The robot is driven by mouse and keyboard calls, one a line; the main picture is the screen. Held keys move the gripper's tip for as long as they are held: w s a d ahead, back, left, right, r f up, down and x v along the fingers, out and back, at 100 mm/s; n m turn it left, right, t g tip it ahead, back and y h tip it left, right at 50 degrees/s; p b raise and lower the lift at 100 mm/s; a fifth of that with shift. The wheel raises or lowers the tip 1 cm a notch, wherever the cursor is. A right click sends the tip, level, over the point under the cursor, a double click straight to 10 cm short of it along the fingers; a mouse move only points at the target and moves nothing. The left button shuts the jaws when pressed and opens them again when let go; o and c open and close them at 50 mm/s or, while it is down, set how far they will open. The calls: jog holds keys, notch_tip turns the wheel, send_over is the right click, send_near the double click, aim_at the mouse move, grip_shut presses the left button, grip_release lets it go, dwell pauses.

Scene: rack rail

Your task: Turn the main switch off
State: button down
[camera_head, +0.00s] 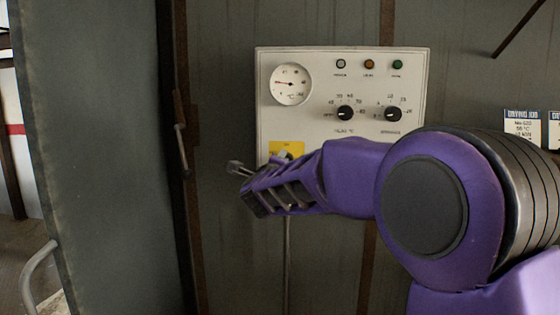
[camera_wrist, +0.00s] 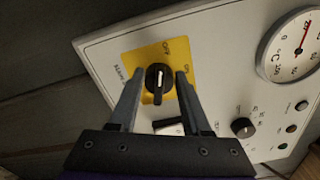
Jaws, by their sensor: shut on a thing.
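The main switch is a black rotary knob (camera_wrist: 158,84) with a white mark, on a yellow plate (camera_wrist: 146,60) in the wrist view. The mark runs roughly up and down in that picture; the small plate lettering is hard to read. My gripper (camera_wrist: 160,76) has one finger on each side of the knob and is shut on it. In the head view my gripper (camera_head: 260,164) is at the lower left of the white control panel (camera_head: 300,120). Part of the yellow plate (camera_head: 287,147) shows above it; the knob is hidden there.
The panel also carries a round gauge (camera_head: 291,84), two black knobs (camera_head: 345,113) (camera_head: 393,114) and three small lamps (camera_head: 369,64). A light-coloured part with a black end (camera_wrist: 168,127) sits near the main switch. A door edge with a handle (camera_head: 181,148) stands to the left.

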jog(key=shift+f+n+p, duration=0.15)
jog(key=shift+n+p, duration=0.35)
jog(key=shift+n, duration=1.6)
jog(key=shift+c, duration=1.8)
grip_release()
jog(key=shift+f, duration=0.1)
